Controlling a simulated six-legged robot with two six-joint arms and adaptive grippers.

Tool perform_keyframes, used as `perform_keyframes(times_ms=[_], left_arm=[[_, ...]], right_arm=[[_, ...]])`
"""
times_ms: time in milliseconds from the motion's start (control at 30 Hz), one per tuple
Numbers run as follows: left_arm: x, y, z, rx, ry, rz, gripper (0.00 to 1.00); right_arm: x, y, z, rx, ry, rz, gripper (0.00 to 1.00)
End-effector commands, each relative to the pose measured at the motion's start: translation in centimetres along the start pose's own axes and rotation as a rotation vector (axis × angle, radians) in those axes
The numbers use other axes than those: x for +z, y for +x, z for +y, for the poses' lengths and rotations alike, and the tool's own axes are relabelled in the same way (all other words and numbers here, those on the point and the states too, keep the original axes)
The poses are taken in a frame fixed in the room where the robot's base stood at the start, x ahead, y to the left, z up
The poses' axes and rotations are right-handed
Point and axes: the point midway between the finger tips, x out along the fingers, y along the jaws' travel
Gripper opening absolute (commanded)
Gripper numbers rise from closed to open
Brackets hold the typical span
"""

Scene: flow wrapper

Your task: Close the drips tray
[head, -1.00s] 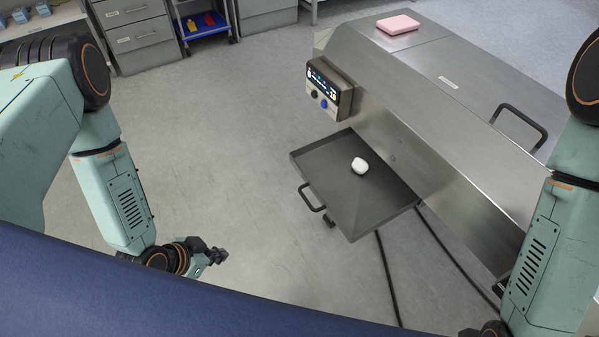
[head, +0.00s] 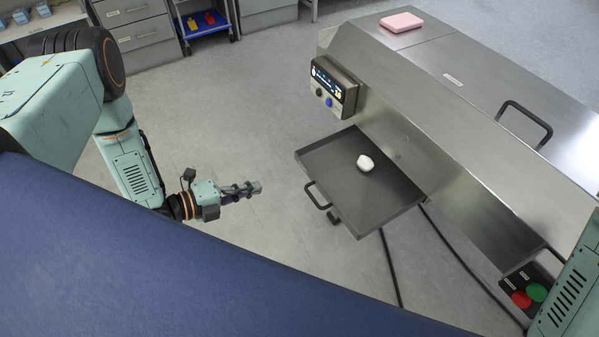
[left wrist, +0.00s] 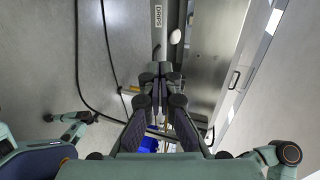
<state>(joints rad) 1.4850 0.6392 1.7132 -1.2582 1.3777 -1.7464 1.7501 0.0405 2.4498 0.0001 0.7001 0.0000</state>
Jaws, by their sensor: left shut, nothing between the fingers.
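The drips tray (head: 335,165) is a dark, shallow tray that sticks out from the side of the steel machine. A black bar handle (head: 317,197) is on its outer edge. A small white rounded lump (head: 365,163) lies on it. In the left wrist view the tray's front (left wrist: 158,22) carries the word DRIPS, and the white lump (left wrist: 175,37) shows at its right. My left gripper (head: 256,187) is shut and empty, to the left of the handle and apart from it. Its fingers (left wrist: 160,70) also show in the left wrist view. My right gripper is out of view.
The steel machine (head: 450,130) fills the right side, with a control panel (head: 332,88) above the tray and red and green buttons (head: 530,294) at lower right. Black cables (head: 392,270) run on the floor below the tray. The floor (head: 240,120) left of the tray is clear.

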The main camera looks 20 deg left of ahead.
Motion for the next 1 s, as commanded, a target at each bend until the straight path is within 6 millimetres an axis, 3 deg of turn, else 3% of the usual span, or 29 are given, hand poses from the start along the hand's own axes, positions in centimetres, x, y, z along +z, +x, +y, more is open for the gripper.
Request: perform_keyframes(times_ms=[167, 700, 1000], left_arm=[[0.0, 1.0, 0.1, 0.000, 0.023, -0.001, 0.00], [0.1, 10.8, 0.0, 0.000, 0.022, 0.003, 0.00], [0.1, 13.6, -1.0, 0.001, 0.019, 0.000, 0.00]], right_arm=[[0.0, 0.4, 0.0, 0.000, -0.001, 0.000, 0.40], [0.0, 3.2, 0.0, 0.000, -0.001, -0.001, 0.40], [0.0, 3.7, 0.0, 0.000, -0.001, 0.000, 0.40]])
